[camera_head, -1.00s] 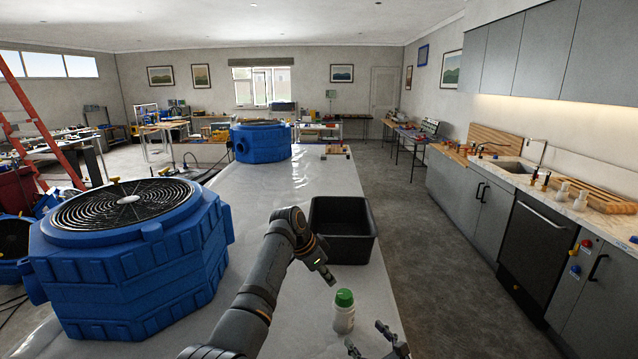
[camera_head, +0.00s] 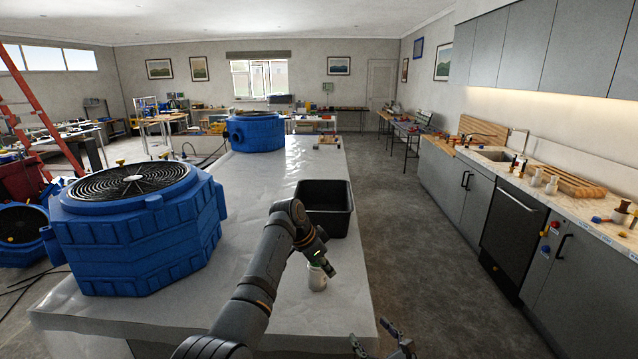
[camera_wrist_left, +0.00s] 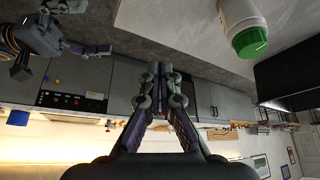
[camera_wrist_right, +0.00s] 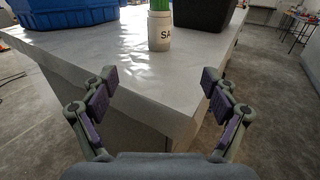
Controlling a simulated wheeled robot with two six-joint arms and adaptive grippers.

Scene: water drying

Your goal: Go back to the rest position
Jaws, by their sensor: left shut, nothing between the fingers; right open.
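My left gripper (camera_head: 331,270) hangs over the front right part of the white-covered table, in front of the bottle in the head view. Its fingers are shut together and empty in the left wrist view (camera_wrist_left: 157,72). A white bottle (camera_head: 317,282) stands upright on the table; its top is partly hidden by my left gripper. Its green cap (camera_wrist_left: 250,43) shows in the left wrist view, apart from the fingers. My right gripper (camera_head: 384,343) is low, off the table's right front corner. Its fingers are spread and empty in the right wrist view (camera_wrist_right: 160,80).
A black bin (camera_head: 338,222) stands on the table (camera_head: 170,311) behind the bottle. A large blue fan unit (camera_head: 140,250) stands on the left, another (camera_head: 256,133) farther back. Grey floor (camera_head: 430,270) lies clear between the table and the right counter (camera_head: 577,204).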

